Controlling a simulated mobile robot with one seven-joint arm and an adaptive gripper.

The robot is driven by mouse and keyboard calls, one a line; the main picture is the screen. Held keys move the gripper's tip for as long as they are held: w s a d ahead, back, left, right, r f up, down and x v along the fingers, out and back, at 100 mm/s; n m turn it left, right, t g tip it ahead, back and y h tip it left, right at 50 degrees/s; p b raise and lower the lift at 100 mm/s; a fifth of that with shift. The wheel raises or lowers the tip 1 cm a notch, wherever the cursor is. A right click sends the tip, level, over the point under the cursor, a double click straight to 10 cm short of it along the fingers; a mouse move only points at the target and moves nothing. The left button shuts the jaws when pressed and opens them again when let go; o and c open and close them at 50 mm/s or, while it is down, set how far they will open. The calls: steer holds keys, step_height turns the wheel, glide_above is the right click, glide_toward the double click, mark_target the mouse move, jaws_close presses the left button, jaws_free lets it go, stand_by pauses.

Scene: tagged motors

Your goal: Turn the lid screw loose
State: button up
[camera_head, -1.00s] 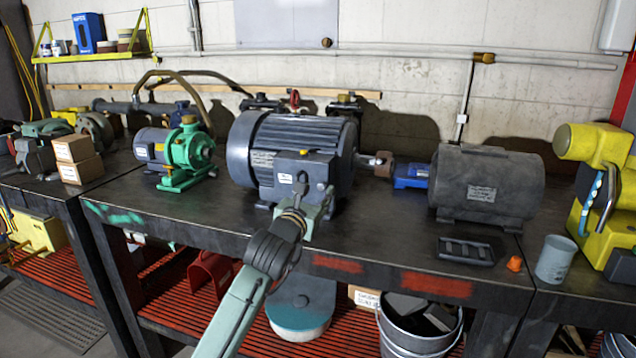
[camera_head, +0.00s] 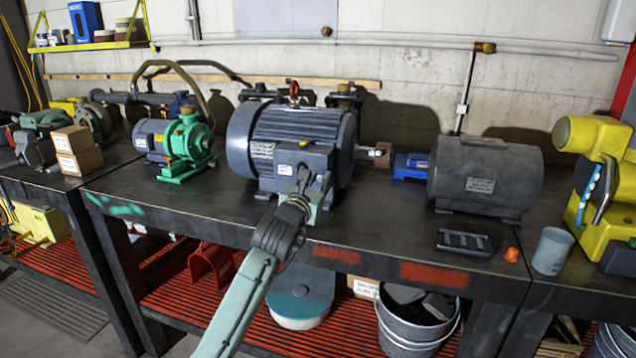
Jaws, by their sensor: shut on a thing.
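The large grey finned motor (camera_head: 262,130) stands in the middle of the bench. Its terminal box (camera_head: 318,160) faces me, with a white label on its front and a small brass-coloured fitting (camera_head: 303,143) near its top. My gripper (camera_head: 303,175) is at the lower front of the box, shut on what appears to be the lid screw. The screw itself is hidden by the fingers. I cannot tell how far it is turned. My arm reaches up from the bottom of the view.
A green pump (camera_head: 186,145) stands left of the motor. A dark grey motor (camera_head: 485,178) with a blue coupling (camera_head: 410,166) stands to the right.

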jaws_close()
steer(key=shift+f+b, duration=0.1)
steer(key=shift+b, duration=0.25)
